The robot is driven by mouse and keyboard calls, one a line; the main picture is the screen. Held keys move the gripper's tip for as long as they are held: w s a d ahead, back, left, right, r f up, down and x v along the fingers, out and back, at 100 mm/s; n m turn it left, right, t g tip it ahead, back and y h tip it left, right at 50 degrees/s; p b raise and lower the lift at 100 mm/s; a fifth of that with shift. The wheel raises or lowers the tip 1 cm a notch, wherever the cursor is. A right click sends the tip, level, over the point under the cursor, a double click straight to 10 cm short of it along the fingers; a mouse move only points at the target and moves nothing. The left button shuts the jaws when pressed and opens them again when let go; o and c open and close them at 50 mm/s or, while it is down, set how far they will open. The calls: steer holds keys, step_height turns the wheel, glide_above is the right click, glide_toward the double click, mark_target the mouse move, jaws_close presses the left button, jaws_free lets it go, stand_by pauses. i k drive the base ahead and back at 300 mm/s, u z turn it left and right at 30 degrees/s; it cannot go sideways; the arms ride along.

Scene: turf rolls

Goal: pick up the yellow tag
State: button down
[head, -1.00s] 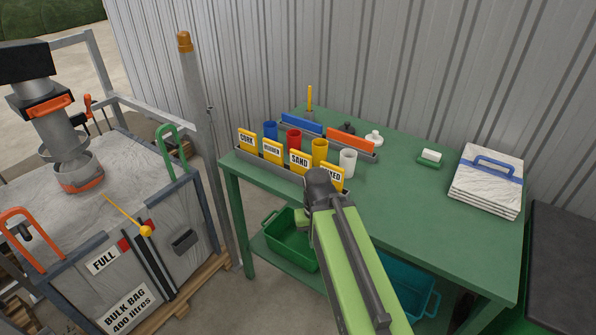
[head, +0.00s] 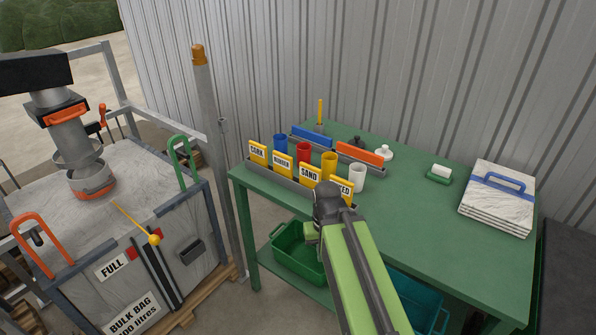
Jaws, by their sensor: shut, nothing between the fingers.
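Several yellow tags with white faces stand in a row in a grey rail (head: 270,174) along the near left edge of the green table. They are the CORK tag (head: 258,150), the RUBBER tag (head: 283,164), the SAND tag (head: 310,176) and one at the right end (head: 345,188). My arm partly covers that last tag, and its visible letters read "ED". My arm rises from the bottom to a dark joint in front of the rail's right end. My gripper's fingers are hidden behind the arm, so I cannot see what they are near.
Blue (head: 280,144), red (head: 304,152), yellow (head: 329,163) and white (head: 357,177) cups stand behind the tags. White sheets (head: 497,205) are stacked at the table's right. A bulk bag box (head: 140,240) stands left, beside a post (head: 207,120).

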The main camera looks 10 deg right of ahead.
mark_target(282, 164)
steer(key=u, duration=0.4)
steer(key=k, duration=1.2)
steer(key=u, duration=0.75)
steer(key=i, duration=1.65)
steer(key=u, duration=0.8)
